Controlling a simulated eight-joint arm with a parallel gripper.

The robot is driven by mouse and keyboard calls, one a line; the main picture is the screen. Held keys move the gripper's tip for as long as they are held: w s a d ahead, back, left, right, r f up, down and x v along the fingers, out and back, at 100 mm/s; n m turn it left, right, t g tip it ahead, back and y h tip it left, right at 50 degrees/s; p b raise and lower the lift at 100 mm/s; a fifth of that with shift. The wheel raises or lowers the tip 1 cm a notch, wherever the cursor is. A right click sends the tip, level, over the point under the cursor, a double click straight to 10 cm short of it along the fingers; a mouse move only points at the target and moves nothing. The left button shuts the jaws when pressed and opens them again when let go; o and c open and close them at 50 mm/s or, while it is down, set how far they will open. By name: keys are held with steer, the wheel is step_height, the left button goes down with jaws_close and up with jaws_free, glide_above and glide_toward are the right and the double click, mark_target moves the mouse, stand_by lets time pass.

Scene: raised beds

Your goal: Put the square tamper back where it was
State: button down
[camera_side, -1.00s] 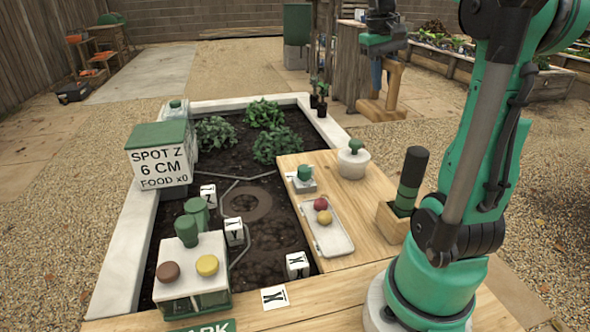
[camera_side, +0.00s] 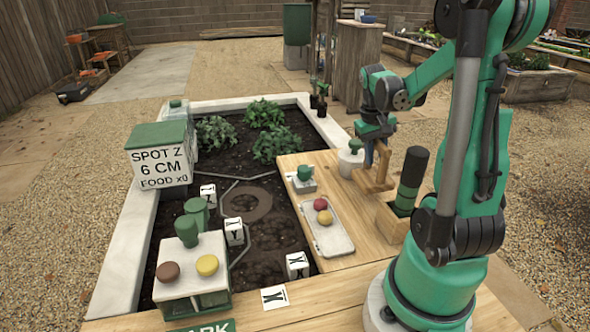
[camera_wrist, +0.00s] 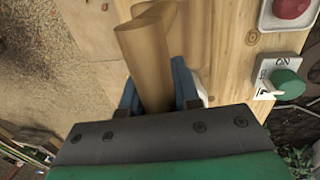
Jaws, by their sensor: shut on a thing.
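The square tamper (camera_side: 377,180) is plain wood, with a round handle and a flat base. My gripper (camera_side: 370,156) is shut on its handle. In the side view it is at the right part of the wooden board (camera_side: 352,236), between a white jar with a green knob (camera_side: 352,158) and a wooden holder (camera_side: 392,222). I cannot tell whether its base touches the board. In the wrist view the blue fingers of my gripper (camera_wrist: 156,92) are on both sides of the tamper's handle (camera_wrist: 146,52).
A dark and green cylinder (camera_side: 409,180) stands upright in the holder. The soil bed (camera_side: 262,262) holds white marker blocks.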

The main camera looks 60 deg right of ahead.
mark_target(374, 172)
steer(key=shift+f, duration=1.8)
steer(key=shift+f, duration=0.1)
steer(key=c, duration=0.6)
jaws_free()
steer(key=shift+c, duration=0.2)
step_height(374, 172, up, 11)
steer(key=w+a, duration=0.2)
steer(key=w+a+f+n+t, duration=0.1)
steer(key=w+a+n+t, duration=0.3)
steer(key=a, duration=0.8)
steer(key=w+a+f+n+t+y, duration=0.1)
steer(key=w+a+n+t, duration=0.3)
steer(key=a, duration=0.8)
steer(key=shift+a+n+t+y, duration=0.3)
steer(key=shift+a+n+t, duration=0.1)
steer(key=shift+n, duration=0.1)
steer(key=shift+w, duration=0.1)
